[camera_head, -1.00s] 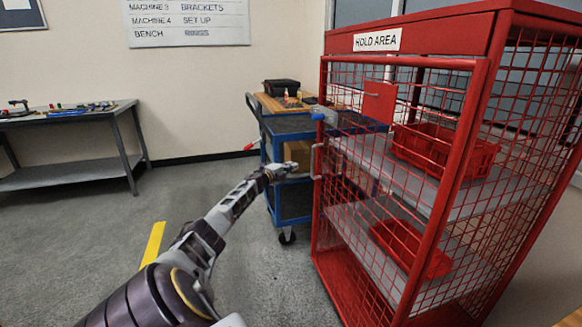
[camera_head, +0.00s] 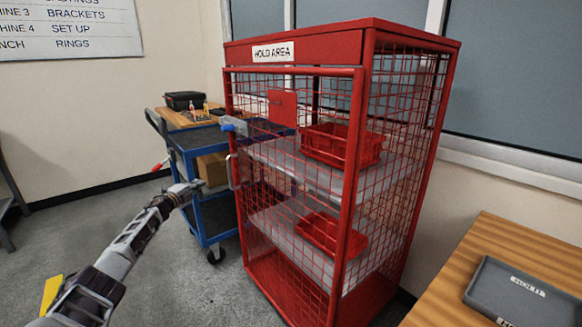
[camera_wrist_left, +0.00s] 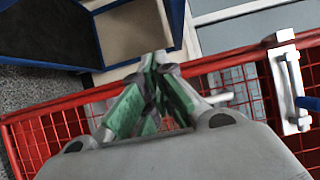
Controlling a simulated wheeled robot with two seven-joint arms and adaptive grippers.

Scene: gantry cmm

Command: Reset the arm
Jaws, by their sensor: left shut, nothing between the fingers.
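My left arm comes in from the lower left in the head view, and my left gripper (camera_head: 188,187) ends in front of the blue cart, left of the red cage's door handle. It is shut and empty. In the left wrist view the fingers of the left gripper (camera_wrist_left: 158,62) meet at their tips, with green inner pads. Beyond them are the cage's red mesh and a silver handle plate (camera_wrist_left: 290,85). The tips look apart from the door handle (camera_head: 232,170). My right gripper is not in view.
The red mesh HOLD AREA cage (camera_head: 300,48) holds red bins (camera_head: 340,143) on grey shelves. A blue cart (camera_head: 205,140) with a cardboard box (camera_head: 212,170) stands behind the gripper.

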